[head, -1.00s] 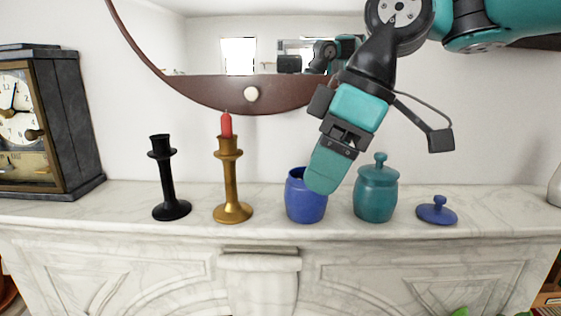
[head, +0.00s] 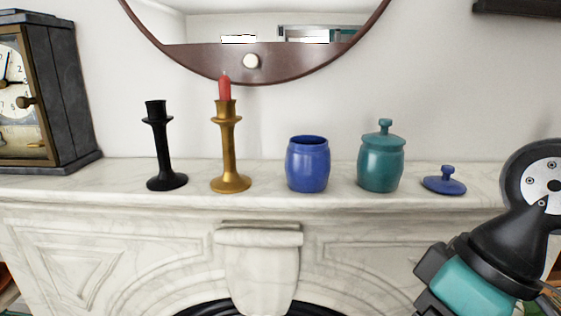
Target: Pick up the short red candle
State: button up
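The short red candle (head: 225,87) stands upright in the brass candlestick (head: 229,150) on the mantel. My arm comes in at the lower right of the head view, below and in front of the mantel, well away from the candle. My gripper's fingers are outside the picture, so I cannot see whether they hold anything.
A black candlestick (head: 160,148) with no candle stands to the left. To the right are an open blue jar (head: 307,165), a lidded teal jar (head: 380,162) and a blue lid (head: 444,182) lying on the marble mantel (head: 270,187). A clock (head: 45,95) stands far left; a round mirror (head: 190,55) hangs behind.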

aim_at(224, 82)
jog(key=u, duration=1.7)
jog(key=i, duration=0.55)
jog(key=z, duration=2.2)
